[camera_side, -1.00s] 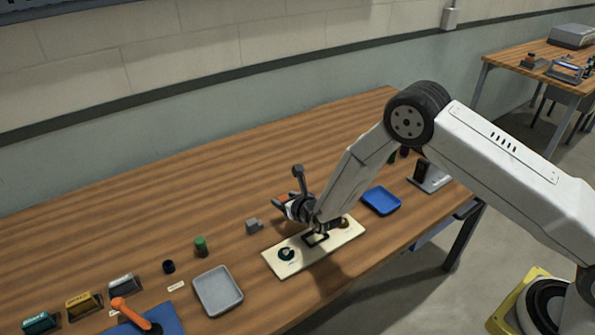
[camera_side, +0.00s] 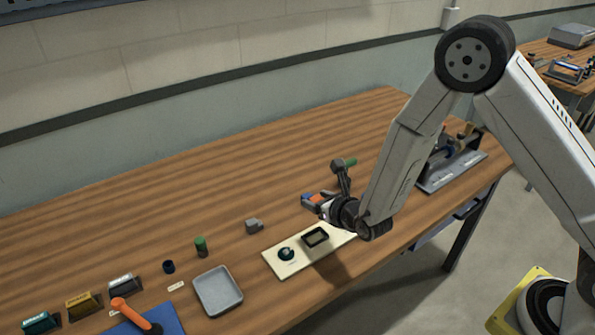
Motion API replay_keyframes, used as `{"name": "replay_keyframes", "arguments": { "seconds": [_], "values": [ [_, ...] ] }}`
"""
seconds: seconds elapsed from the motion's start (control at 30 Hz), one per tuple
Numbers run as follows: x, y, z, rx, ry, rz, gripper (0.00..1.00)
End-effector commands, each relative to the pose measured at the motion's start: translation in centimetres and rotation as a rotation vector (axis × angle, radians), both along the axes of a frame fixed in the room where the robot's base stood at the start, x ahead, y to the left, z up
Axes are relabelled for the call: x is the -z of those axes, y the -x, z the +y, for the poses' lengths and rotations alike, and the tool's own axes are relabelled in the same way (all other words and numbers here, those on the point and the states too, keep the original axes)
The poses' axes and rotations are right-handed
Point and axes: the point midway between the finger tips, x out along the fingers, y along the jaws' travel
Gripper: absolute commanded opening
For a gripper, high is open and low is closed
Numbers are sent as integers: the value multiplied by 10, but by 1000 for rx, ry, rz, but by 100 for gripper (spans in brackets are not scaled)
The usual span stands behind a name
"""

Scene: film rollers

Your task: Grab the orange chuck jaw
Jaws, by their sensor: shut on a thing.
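My gripper (camera_side: 313,199) hangs above the table, behind and above the right part of a cream board. It is shut on a small orange thing (camera_side: 316,198), which I take to be the orange chuck jaw. Its shape is mostly hidden by the fingers and is too small to make out. A blue patch shows beside it. My wrist hides part of the board's right end.
The cream board (camera_side: 276,262) carries a dark square frame (camera_side: 315,238) and a round dark piece (camera_side: 286,254). A grey tray (camera_side: 218,290), green cylinder (camera_side: 201,247) and grey block (camera_side: 254,226) stand left. The back left is clear.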

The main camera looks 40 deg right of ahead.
Motion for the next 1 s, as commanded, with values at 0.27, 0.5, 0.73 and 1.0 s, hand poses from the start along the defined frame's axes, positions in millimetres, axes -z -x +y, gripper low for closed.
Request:
{"name": "replay_keyframes", "arguments": {
  "seconds": [0.27, 0.5, 0.73, 1.0],
  "values": [
    [-5, 9, -1, 0, 0, -3, 0],
    [-5, 9, -1, 0, 0, -3, 0],
    [-5, 9, -1, 0, 0, -3, 0],
    [-5, 9, -1, 0, 0, -3, 0]
  ]
}}
